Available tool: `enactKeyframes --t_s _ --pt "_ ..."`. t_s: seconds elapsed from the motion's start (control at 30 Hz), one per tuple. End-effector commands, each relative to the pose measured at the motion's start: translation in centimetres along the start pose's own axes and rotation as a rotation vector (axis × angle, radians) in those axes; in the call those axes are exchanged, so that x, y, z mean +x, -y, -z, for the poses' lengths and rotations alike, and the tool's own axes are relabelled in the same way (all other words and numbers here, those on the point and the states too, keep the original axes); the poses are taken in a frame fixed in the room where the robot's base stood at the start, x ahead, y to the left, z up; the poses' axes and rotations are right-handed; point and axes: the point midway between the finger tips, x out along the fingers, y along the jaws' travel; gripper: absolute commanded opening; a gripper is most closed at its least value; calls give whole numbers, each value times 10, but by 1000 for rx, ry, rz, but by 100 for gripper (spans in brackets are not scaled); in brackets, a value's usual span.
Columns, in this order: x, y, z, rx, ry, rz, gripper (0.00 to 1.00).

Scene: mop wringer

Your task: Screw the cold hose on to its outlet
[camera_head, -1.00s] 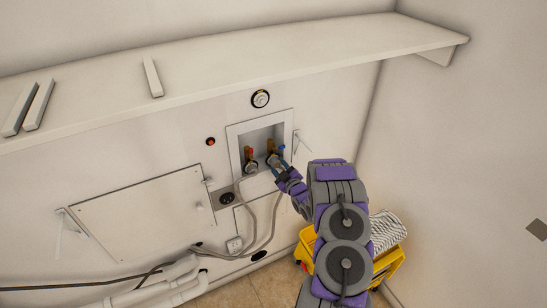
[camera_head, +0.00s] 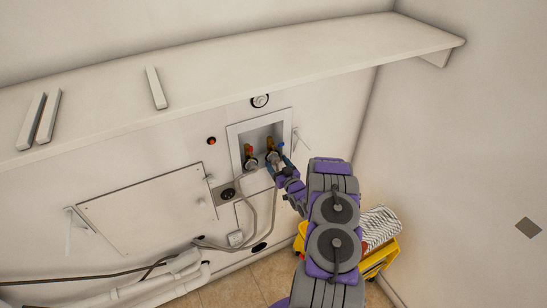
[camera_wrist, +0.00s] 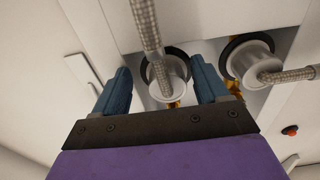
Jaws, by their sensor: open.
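The recessed outlet box (camera_head: 233,140) in the wall holds two brass valves. The right one, the cold outlet (camera_head: 272,146), has a blue mark beside it, and a metal coupling sits below it. My gripper (camera_head: 279,163) is at this right outlet. In the wrist view my gripper (camera_wrist: 160,66) is open, with one blue finger on each side of the pale coupling (camera_wrist: 170,90) of the cold hose (camera_wrist: 147,25). Gaps show between coupling and fingers. Whether the coupling is threaded on cannot be told. The hot hose's coupling (camera_wrist: 250,65) is beside it.
A shelf (camera_head: 250,72) juts out above the box. A wall panel (camera_head: 145,205) is at left, with white pipes (camera_head: 170,280) below. A yellow mop bucket (camera_head: 385,258) stands on the floor at right, close to the arm. The right wall is near.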

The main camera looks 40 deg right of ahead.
Motion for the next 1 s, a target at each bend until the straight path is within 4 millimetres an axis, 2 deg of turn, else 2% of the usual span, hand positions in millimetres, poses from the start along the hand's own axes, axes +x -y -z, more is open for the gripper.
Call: enactKeyframes --t_s 0.23,0.37,0.8,1.0 --pt "-2 2 1 -2 0 1 74" --pt "-15 0 1 -2 0 1 74" --pt "-108 -2 -1 2 4 -2 74" --pt "-144 -2 -2 4 3 -3 74"
